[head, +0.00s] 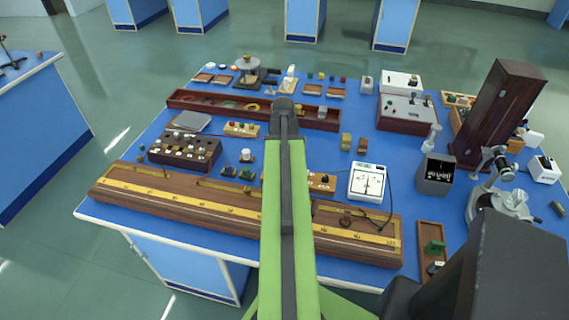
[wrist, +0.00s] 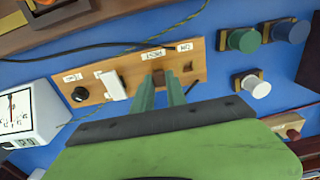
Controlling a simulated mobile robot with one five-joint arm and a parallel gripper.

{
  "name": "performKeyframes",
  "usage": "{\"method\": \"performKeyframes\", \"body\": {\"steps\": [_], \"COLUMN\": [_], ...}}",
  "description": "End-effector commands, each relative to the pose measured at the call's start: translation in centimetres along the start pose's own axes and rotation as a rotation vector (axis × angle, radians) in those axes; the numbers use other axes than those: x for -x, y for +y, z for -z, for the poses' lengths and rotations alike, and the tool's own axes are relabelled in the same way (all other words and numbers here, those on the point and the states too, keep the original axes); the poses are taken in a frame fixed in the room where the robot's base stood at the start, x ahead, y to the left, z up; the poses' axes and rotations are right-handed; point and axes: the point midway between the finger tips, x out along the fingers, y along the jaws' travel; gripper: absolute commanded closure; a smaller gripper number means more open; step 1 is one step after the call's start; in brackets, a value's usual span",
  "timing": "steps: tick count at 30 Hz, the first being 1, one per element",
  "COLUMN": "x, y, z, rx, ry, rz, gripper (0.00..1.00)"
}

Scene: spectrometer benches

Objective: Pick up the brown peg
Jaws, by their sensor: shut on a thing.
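In the wrist view my gripper (wrist: 160,82) reaches down to a light wooden board with labels (wrist: 130,62). Its two green fingers are closed around a small brown peg (wrist: 158,77) at the board. The peg's lower part is hidden, so I cannot tell whether it still touches the board. In the head view my green arm hides the gripper and the peg; part of the board (head: 322,182) shows to the right of the arm.
Beside the peg, the board carries a white switch (wrist: 112,85) and a black knob (wrist: 80,94). A white meter (wrist: 32,112) stands left. Green (wrist: 243,40), blue (wrist: 291,31) and white (wrist: 257,88) knobs stand right. A long wooden rail (head: 180,190) lies along the bench front.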

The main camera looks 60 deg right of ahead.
Motion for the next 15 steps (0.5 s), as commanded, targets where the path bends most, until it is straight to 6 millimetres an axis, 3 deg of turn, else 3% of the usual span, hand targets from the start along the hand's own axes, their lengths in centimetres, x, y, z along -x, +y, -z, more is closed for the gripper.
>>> {"method": "performKeyframes", "body": {"steps": [1,5,15], "x": [1.4,3.8,8.2], "y": [-0.1,-0.1,8.0], "z": [0.0,0.0,-0.2], "rx": [0.001,0.001,-0.004], "ry": [0.000,0.000,0.000], "rz": [0.001,0.001,0.000], "gripper": [1.00,1.00,1.00]}}
